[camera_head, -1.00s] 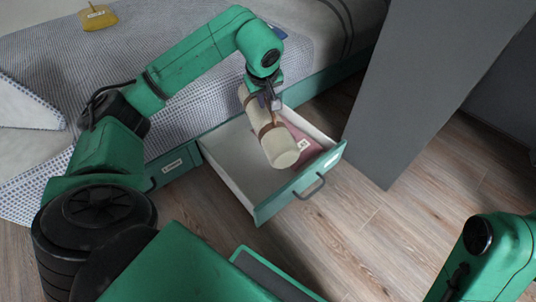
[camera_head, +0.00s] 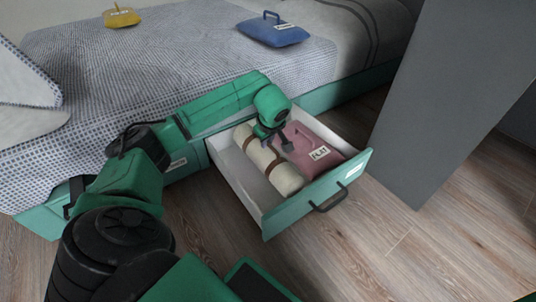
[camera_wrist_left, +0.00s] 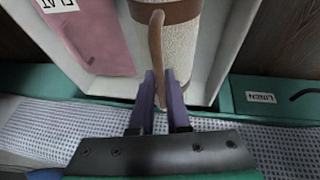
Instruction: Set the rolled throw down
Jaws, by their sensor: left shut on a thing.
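The rolled throw (camera_head: 283,180) is a cream cylinder with brown straps. In the head view it lies lengthwise inside the open drawer (camera_head: 238,178), beside a pink labelled bag (camera_head: 325,158). Its underside is hidden, so I cannot tell for sure that it rests on the drawer floor. My left gripper (camera_head: 279,143) is above the throw. In the left wrist view the purple fingers (camera_wrist_left: 163,88) are shut on the throw's brown strap handle (camera_wrist_left: 156,45), with the cream roll (camera_wrist_left: 182,50) behind. My right gripper is out of view.
The drawer's green front (camera_head: 318,195) with a dark handle (camera_head: 329,201) stands out from under the bed (camera_head: 190,45). A blue bag (camera_head: 273,33) and a yellow bag (camera_head: 122,18) lie on the bed. A grey panel (camera_head: 440,90) stands at the right. Wood floor lies in front.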

